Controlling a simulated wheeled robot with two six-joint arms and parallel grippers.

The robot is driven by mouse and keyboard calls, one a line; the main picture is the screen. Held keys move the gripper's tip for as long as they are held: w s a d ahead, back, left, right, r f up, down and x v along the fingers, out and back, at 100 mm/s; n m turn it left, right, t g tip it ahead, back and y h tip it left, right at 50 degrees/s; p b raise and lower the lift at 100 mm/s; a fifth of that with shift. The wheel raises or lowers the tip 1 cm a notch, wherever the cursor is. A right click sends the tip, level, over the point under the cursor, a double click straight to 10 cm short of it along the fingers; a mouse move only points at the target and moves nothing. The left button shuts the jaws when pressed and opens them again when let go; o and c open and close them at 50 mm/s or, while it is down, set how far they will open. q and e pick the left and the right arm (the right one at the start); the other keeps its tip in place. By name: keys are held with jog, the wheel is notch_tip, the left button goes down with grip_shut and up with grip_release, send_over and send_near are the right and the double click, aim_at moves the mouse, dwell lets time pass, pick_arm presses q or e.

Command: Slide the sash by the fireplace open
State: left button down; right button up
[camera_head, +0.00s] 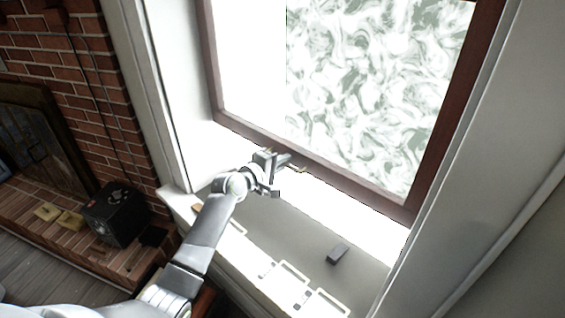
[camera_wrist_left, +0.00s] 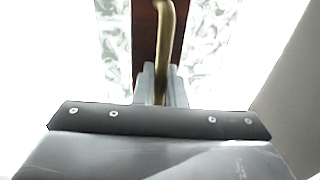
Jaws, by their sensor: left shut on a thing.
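The window sash (camera_head: 330,176) has a dark red-brown frame around a pane with a swirled pattern. It stands above the white sill by the brick fireplace. A brass handle (camera_wrist_left: 168,40) sits on its bottom rail; it also shows in the head view (camera_head: 298,169). My left gripper (camera_head: 286,161) is at the bottom rail, and in the left wrist view its fingers (camera_wrist_left: 160,85) are shut on the brass handle, which passes between them. The fingers hide the lower part of the handle. My right gripper is in neither view.
A small dark block (camera_head: 338,253) lies on the sill at the right. Pale rectangular frames (camera_head: 293,276) line the sill's front edge. A black box (camera_head: 116,214) and yellowish pieces (camera_head: 58,214) sit on the brick hearth at the left. White window casing (camera_head: 470,110) bounds the right side.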

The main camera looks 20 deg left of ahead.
pick_arm(q)
jog(key=shift+w+r, duration=0.1)
jog(key=shift+r, duration=0.65)
jog(key=c, duration=1.6)
grip_release()
jog(key=shift+f, duration=0.2)
jog(key=v, duration=1.7)
jog(key=shift+s, duration=0.25)
jog(key=shift+a, duration=0.1)
